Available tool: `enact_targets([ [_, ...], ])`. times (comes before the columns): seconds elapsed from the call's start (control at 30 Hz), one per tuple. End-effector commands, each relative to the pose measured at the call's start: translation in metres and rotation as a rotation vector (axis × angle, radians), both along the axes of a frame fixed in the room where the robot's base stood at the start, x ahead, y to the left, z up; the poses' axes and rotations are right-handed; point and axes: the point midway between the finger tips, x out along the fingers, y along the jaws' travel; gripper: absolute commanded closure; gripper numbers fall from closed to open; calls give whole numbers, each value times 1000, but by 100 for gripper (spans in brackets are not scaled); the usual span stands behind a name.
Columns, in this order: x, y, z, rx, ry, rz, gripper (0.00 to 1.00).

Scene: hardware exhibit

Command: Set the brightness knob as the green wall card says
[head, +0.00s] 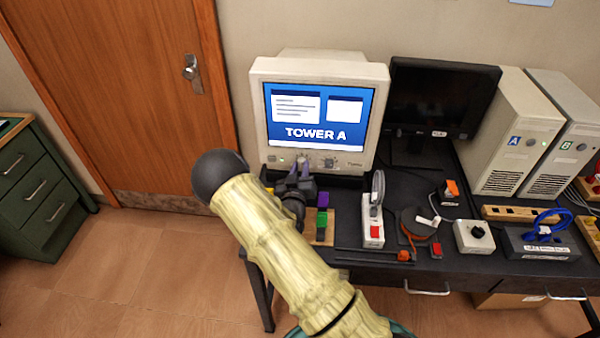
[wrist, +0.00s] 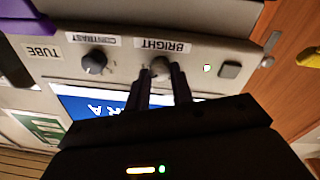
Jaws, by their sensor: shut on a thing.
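The brightness knob (wrist: 159,66) sits under a BRIGHT label, upside down in the wrist view, on the front panel of the beige CRT monitor (head: 375,100). My gripper (wrist: 162,74) is shut on this knob, its two dark fingers on either side. In the head view my gripper (head: 302,168) reaches the panel below the screen and hides the knob. The knob's pointer is not readable. The screen (head: 320,115) reads TOWER A. A green and white card-like patch (wrist: 42,128) shows at the wrist view's left; its text is unreadable.
The contrast knob (wrist: 94,62) is beside the brightness knob. A square button (wrist: 230,70) is on the other side. Green and purple blocks (head: 322,217) stand below the monitor. A dark monitor (head: 440,95) and two towers (head: 515,135) stand right.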

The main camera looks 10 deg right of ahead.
Motion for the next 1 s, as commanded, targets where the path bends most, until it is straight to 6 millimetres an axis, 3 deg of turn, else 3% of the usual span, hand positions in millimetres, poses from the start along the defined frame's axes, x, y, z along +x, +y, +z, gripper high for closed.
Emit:
enact_targets([
  [0.67,2,1,4,-99,22,3,100],
  [0.7,2,1,4,-99,22,3,73],
  [0.8,1,1,3,-98,24,2,55],
  [1.0,1,1,2,-98,27,1,55],
])
